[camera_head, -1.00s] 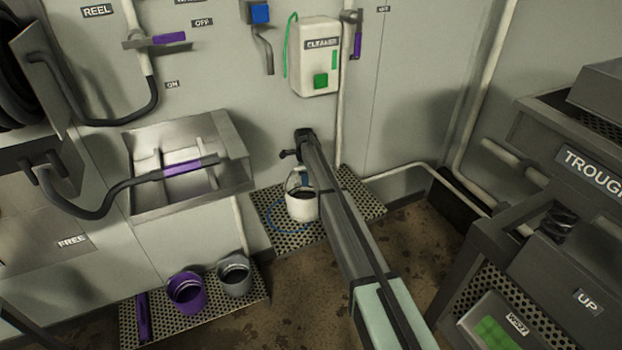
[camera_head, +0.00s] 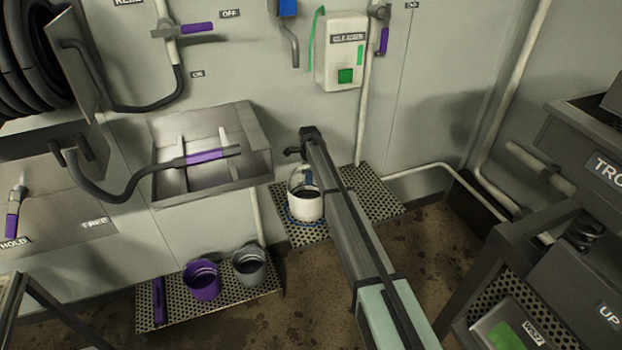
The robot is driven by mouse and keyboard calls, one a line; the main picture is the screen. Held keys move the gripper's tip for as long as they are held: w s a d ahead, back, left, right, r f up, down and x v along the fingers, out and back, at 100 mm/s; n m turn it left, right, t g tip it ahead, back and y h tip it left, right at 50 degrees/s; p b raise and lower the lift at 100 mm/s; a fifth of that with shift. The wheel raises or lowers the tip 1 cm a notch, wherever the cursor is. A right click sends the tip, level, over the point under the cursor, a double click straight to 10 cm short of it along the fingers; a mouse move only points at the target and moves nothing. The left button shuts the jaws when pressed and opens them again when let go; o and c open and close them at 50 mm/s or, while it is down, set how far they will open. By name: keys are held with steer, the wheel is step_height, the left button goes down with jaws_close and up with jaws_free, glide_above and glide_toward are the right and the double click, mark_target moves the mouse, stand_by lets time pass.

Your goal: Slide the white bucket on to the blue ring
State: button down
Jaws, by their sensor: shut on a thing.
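The white bucket (camera_head: 306,207) stands upright on the perforated shelf below the wall, with its handle raised and a dark inside. The blue ring (camera_head: 288,216) is marked on that shelf; its arc shows close along the bucket's left and lower edge, and the rest is hidden by the bucket and my arm. The bucket covers most of the ring; whether it is fully centred I cannot tell. My gripper (camera_head: 303,174) is at the raised handle above the bucket, shut on it, with its fingertips partly hidden by my arm.
A steel sink (camera_head: 262,163) with a purple-gripped hose is up and left of the bucket. A purple bucket (camera_head: 203,284) and a grey bucket (camera_head: 249,270) stand on a lower-left perforated shelf (camera_head: 180,316). Bare shelf (camera_head: 372,196) lies right of my arm. A pipe runs along the wall.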

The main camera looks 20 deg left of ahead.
steer(key=c, duration=1.2)
jaws_free()
steer(key=shift+o, duration=0.2)
steer(key=shift+r, duration=0.1)
step_height(320, 180, up, 14)
steer(key=shift+w+a+f, duration=0.15)
steer(key=shift+w+f, duration=0.05)
steer(key=shift+w, duration=0.15)
